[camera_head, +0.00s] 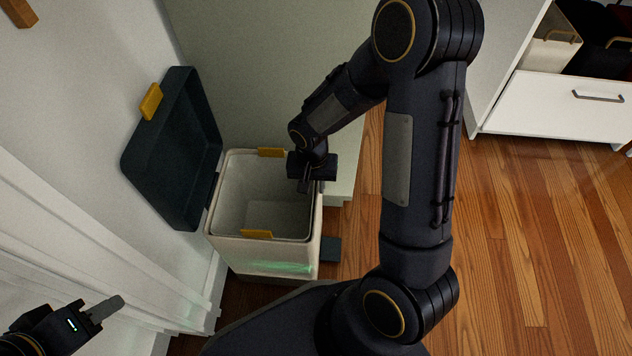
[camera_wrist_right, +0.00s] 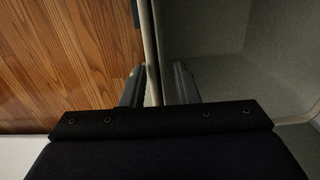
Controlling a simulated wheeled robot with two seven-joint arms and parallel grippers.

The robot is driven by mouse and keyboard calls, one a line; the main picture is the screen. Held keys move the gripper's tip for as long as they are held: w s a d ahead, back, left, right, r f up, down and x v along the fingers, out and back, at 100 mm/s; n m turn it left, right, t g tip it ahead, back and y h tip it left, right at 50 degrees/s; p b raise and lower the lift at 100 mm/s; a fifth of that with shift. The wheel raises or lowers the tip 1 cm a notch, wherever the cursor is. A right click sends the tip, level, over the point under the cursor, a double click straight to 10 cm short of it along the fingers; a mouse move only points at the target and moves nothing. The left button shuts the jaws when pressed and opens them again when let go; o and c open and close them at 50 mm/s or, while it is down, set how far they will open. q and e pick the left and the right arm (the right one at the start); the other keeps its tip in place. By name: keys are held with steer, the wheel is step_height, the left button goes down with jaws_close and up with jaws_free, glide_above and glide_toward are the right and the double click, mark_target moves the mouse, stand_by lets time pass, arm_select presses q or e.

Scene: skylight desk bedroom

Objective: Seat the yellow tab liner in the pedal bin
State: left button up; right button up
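The pale pedal bin (camera_head: 228,256) stands against the wall, its dark lid (camera_head: 172,150) swung up open. The grey liner (camera_head: 262,190) is inside the bin's mouth, its rim close to the bin's rim. Its yellow tabs show at the near side (camera_head: 257,234) and far side (camera_head: 271,153). I cannot tell whether it is fully down. My right gripper (camera_head: 311,186) is at the right rim. In the right wrist view its fingers (camera_wrist_right: 157,84) straddle the rim, with a gap visible between them. My left gripper (camera_head: 119,302) is low at the left, away from the bin; its finger opening is not clear.
A yellow tab (camera_head: 151,101) is on the lid's edge. A pale low block (camera_head: 345,165) stands close to the bin's right side. A white drawer unit (camera_head: 560,105) is at the upper right. Wooden floor (camera_head: 520,240) is clear on the right.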

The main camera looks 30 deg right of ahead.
step_height(320, 180, up, 20)
steer(key=p, duration=1.7)
steer(key=shift+p, duration=0.4)
steer(key=s+a+r+n+t+y, duration=0.1)
steer(key=s+r+n+t+y, duration=0.15)
steer(key=s+r, duration=0.6)
steer(key=s+a+r+n+t+y, duration=0.1)
steer(key=s+a+r+n+t, duration=0.15)
steer(key=s+r, duration=0.65)
step_height(320, 180, up, 19)
steer(key=w+p, duration=0.1)
steer(key=p, duration=1.6)
steer(key=shift+d+f+t+p, duration=0.15)
steer(key=shift+d+t+p, duration=0.15)
steer(key=shift+p, duration=0.1)
